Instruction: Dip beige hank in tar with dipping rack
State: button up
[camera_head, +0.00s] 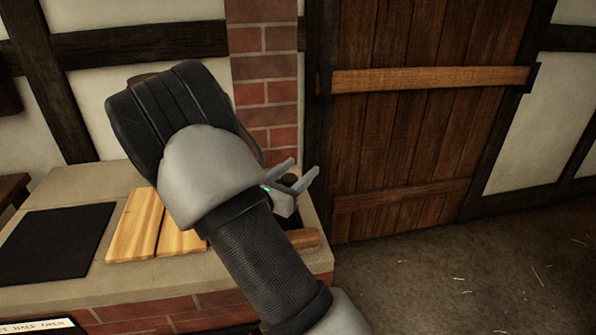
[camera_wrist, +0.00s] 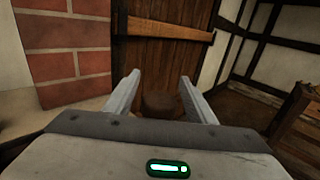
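My gripper (camera_head: 302,166) is open in the head view, with its two fingers apart above the right end of a brick-sided counter. In the wrist view my gripper (camera_wrist: 159,77) shows both fingers spread with nothing held between them. A brown rounded shape (camera_wrist: 160,103) shows beyond and between the fingers; I cannot tell what it is. I cannot make out a beige hank, a tar vessel or a dipping rack in either view. My arm hides part of the counter.
A brick pillar (camera_head: 265,65) rises behind. A wooden door (camera_head: 420,130) stands right, with clear floor before it.

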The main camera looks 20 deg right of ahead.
grip_shut()
notch_tip(320, 180, down, 5)
jog(key=shift+r+b, duration=0.2)
jog(key=shift+b, duration=1.05)
jog(key=shift+o, duration=0.5)
grip_release()
jog(key=p+v, duration=0.2)
jog(key=v, duration=1.5)
jog(key=shift+a, duration=0.25)
jog(key=shift+s, duration=0.15)
